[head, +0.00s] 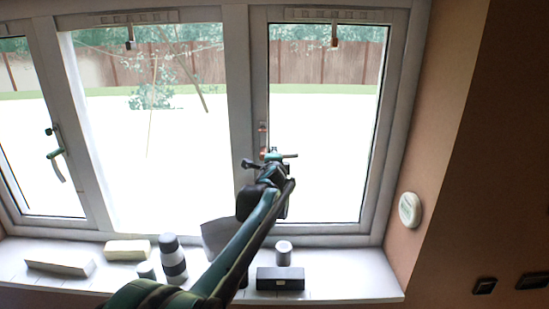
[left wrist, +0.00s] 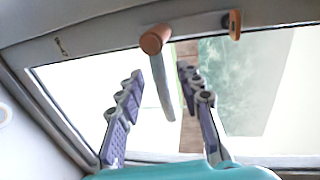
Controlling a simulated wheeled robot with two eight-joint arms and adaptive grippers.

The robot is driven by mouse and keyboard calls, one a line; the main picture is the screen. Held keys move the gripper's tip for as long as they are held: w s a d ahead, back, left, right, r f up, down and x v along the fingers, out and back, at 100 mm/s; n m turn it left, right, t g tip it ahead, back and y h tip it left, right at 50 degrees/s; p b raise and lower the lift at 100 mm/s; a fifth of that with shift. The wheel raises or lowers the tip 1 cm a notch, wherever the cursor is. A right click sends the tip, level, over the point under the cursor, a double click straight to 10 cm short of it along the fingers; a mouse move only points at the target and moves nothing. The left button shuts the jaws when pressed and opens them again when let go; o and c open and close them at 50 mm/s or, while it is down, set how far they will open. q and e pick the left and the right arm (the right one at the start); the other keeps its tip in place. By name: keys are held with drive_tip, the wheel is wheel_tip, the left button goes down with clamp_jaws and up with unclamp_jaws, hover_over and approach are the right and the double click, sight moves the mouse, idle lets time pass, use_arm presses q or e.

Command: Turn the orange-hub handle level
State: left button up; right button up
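The orange-hub handle is on the left stile of the right window. In the left wrist view its orange hub (left wrist: 155,40) is at the upper middle, and its pale lever (left wrist: 163,88) runs between my fingers. In the head view the lever (head: 289,156) points right and looks about level. My left gripper (head: 270,157) is at the handle. In the left wrist view the gripper (left wrist: 160,82) is open, its fingers spread on either side of the lever, with visible gaps. Its fingers partly hide the handle in the head view. My right gripper is not in view.
A small orange fitting (left wrist: 235,25) is on the frame near the hub. The sill holds a bottle (head: 172,258), a grey cup (head: 284,253), a dark box (head: 280,279) and pale blocks (head: 128,250). A round white device (head: 410,209) is on the right wall.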

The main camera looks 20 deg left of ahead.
use_arm(q)
drive_tip(key=v, duration=0.9)
drive_tip(key=shift+s+r, duration=0.15)
drive_tip(key=shift+s, duration=0.15)
drive_tip(key=s+d+f+n+g+h+b, duration=0.1)
drive_tip(key=s+f+n+b, duration=0.4)
drive_tip(key=f, duration=1.3)
drive_tip(key=s+d+f+n+g+h+b, duration=0.2)
drive_tip(key=s+f+n+g+b, duration=0.2)
drive_tip(key=s+f+b, duration=1)
drive_tip(key=s+d+f+n+g+h+b, duration=0.1)
drive_tip(key=s+f+n+b, duration=0.4)
drive_tip(key=s+f+b, duration=0.5)
drive_tip(key=s+f+g, duration=0.1)
drive_tip(key=s+f, duration=0.3)
drive_tip(key=f, duration=0.2)
drive_tip(key=s+d+f+g, duration=0.1)
drive_tip(key=s+f, duration=0.3)
drive_tip(key=f, duration=0.3)
drive_tip(key=shift+s+f+n, duration=0.15)
drive_tip(key=shift+f+n, duration=0.15)
